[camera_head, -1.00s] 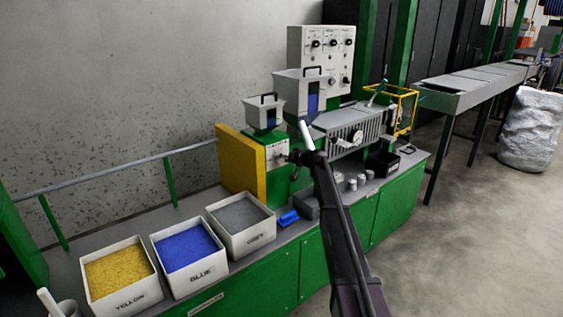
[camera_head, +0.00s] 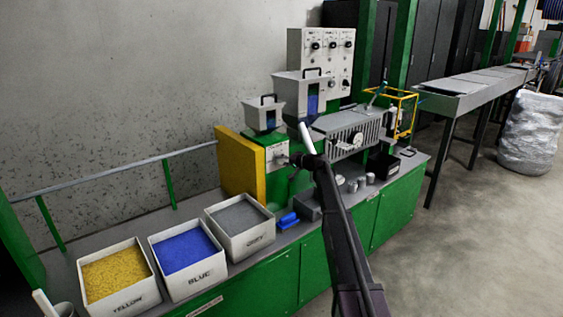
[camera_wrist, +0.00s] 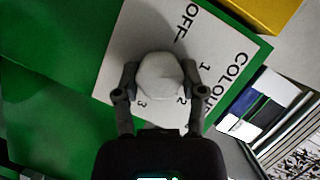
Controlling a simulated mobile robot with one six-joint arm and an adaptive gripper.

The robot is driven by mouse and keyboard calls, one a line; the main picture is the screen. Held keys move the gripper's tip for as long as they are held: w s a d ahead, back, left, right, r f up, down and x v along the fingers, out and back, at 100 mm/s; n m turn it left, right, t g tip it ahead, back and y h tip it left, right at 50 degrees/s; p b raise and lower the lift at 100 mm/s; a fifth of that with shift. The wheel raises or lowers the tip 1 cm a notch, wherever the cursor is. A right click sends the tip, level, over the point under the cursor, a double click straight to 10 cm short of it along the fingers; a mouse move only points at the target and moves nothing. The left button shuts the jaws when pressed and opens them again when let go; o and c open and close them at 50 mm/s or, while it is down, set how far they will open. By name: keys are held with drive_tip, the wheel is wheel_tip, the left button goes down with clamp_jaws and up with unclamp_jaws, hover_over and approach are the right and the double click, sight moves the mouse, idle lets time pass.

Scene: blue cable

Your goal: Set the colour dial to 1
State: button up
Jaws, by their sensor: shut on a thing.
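The colour dial (camera_wrist: 160,76) is a round pale knob on a white plate (camera_wrist: 115,85) marked OFF, 1, 2, 3 and COLOUR in the wrist view. The fingers of my gripper (camera_wrist: 160,88) are shut on the knob, one on each side. The numbers lie beside and below the knob, with OFF above it. I cannot make out a pointer, so the setting is unclear. In the head view my gripper (camera_head: 292,160) is at the white dial panel (camera_head: 276,152) under the small hopper, and the knob is too small to read.
A yellow panel (camera_head: 240,167) stands just left of the dial panel. Bins of yellow (camera_head: 118,300), blue (camera_head: 196,285) and grey (camera_head: 240,243) granules stand at the left. A blue scoop (camera_head: 288,220) and small grey cups (camera_head: 352,186) lie on the bench below.

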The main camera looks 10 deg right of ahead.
drive_tip(key=o, duration=1.2)
drive_tip(key=shift+w, duration=0.1)
drive_tip(key=shift+c, duration=0.2)
